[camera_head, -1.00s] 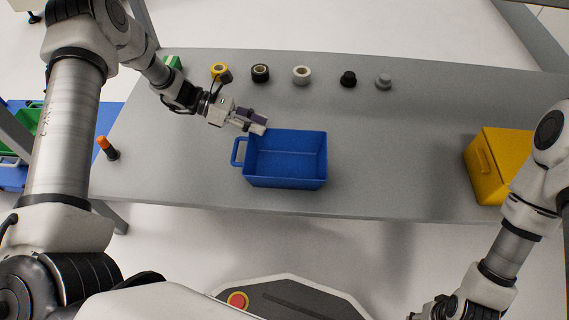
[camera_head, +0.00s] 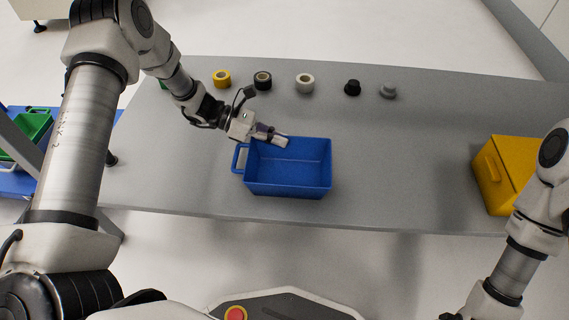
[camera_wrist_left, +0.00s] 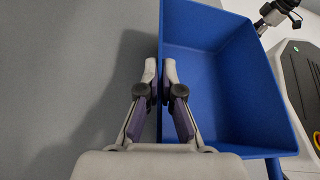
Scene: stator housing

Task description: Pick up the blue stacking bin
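The blue stacking bin (camera_head: 288,178) stands upright on the grey table, its handle on its left side. My left gripper (camera_head: 278,138) is at the bin's far rim, left of the middle. In the left wrist view the gripper (camera_wrist_left: 160,72) has one finger outside and one inside the bin's wall (camera_wrist_left: 218,100). The fingertips are close together with the thin wall between them, so it looks shut on the wall.
A yellow bin (camera_head: 508,165) stands at the table's right. Along the back are yellow tape (camera_head: 222,79), a black roll (camera_head: 263,80), a white roll (camera_head: 305,83), a black part (camera_head: 353,87) and a grey part (camera_head: 388,90). The table between the blue and yellow bins is clear.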

